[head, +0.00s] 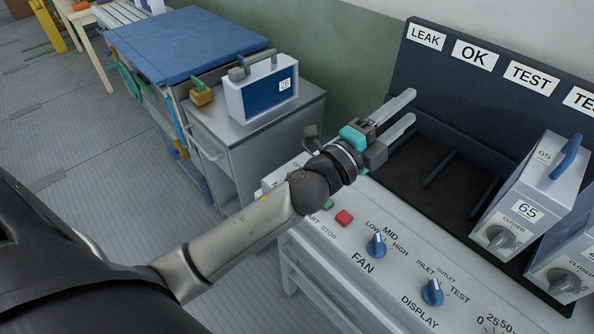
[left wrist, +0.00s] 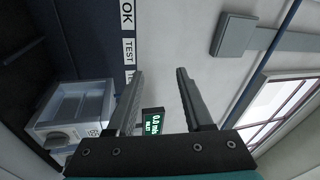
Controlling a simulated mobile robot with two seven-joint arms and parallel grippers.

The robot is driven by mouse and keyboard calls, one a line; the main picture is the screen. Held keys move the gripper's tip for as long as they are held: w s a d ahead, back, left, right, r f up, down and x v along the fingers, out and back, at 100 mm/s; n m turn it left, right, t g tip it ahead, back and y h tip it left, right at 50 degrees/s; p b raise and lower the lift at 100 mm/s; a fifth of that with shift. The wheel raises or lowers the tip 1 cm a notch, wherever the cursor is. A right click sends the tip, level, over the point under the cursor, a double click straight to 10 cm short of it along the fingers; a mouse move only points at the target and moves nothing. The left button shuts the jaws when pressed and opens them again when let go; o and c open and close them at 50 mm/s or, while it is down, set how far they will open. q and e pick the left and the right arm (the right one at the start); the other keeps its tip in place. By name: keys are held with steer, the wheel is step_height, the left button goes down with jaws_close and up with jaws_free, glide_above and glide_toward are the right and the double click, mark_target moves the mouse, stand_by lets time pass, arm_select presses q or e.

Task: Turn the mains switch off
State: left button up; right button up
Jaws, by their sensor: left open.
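No mains switch can be made out for certain. The left end of the control panel (head: 395,270) is partly hidden behind my left forearm and wrist, and a cut-off label shows there. My left gripper (head: 408,110) is open and empty, above the panel's far left part, its fingers pointing up and right toward the dark backboard. In the left wrist view the gripper (left wrist: 160,78) shows two spread fingers with nothing between them. On the panel are a red stop button (head: 344,218), a green button (head: 328,204) and a blue fan knob (head: 376,245).
A second blue knob (head: 432,291) sits right of the fan knob. Damper boxes (head: 520,200) stand at the right in a dark tray (head: 437,165). A grey cabinet (head: 225,165) with a blue-fronted box (head: 262,92) stands at the left. A lit green sign (left wrist: 153,122) shows beyond the fingers.

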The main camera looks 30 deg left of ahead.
arm_select(q)
steer(key=s+d+m+g+h, duration=0.3)
steer(key=d+m+g+h, duration=0.75)
steer(key=m, duration=1.05)
steer(key=a+f+m+g+y, duration=0.7)
steer(key=a+f+y, duration=0.3)
steer(key=a, duration=0.4)
steer(key=a+r+g+y, duration=0.2)
steer(key=a+y, duration=0.6)
steer(key=a, duration=0.7)
steer(key=f, duration=0.9)
steer(key=f+b, duration=0.1)
steer(key=f, duration=0.4)
steer(key=shift+s+f, duration=0.25)
steer(key=shift+f, duration=0.1)
steer(key=shift+c, duration=0.4)
jaws_close()
